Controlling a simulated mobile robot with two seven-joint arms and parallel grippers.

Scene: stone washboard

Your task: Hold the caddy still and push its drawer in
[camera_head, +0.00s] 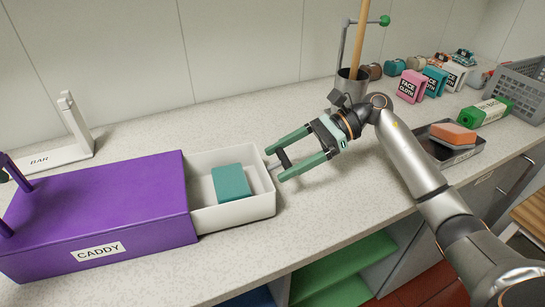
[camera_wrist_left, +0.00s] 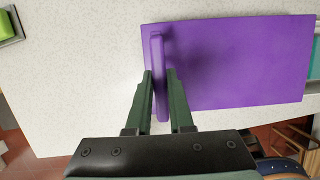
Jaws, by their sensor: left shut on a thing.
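The purple caddy (camera_head: 100,205), labelled CADDY, sits on the counter with its white drawer (camera_head: 235,212) pulled out to the right. A teal block (camera_head: 231,182) lies in the drawer. My left gripper (camera_wrist_left: 160,85) is shut on the caddy's purple handle bar (camera_wrist_left: 157,50) in the left wrist view; the caddy top (camera_wrist_left: 235,65) is to its right. In the head view the handle (camera_head: 15,172) is at the left edge. My right gripper (camera_head: 273,164) is open, its fingertips close to the drawer's right end; whether they touch it is unclear.
A white bar holder (camera_head: 65,150) stands behind the caddy. A metal cup (camera_head: 350,88) with a wooden stick, several face cloth packs (camera_head: 412,86), a dark tray (camera_head: 452,150) with an orange-topped sponge, a green box (camera_head: 486,110) and a grey basket (camera_head: 520,85) stand right. Counter before the drawer is clear.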

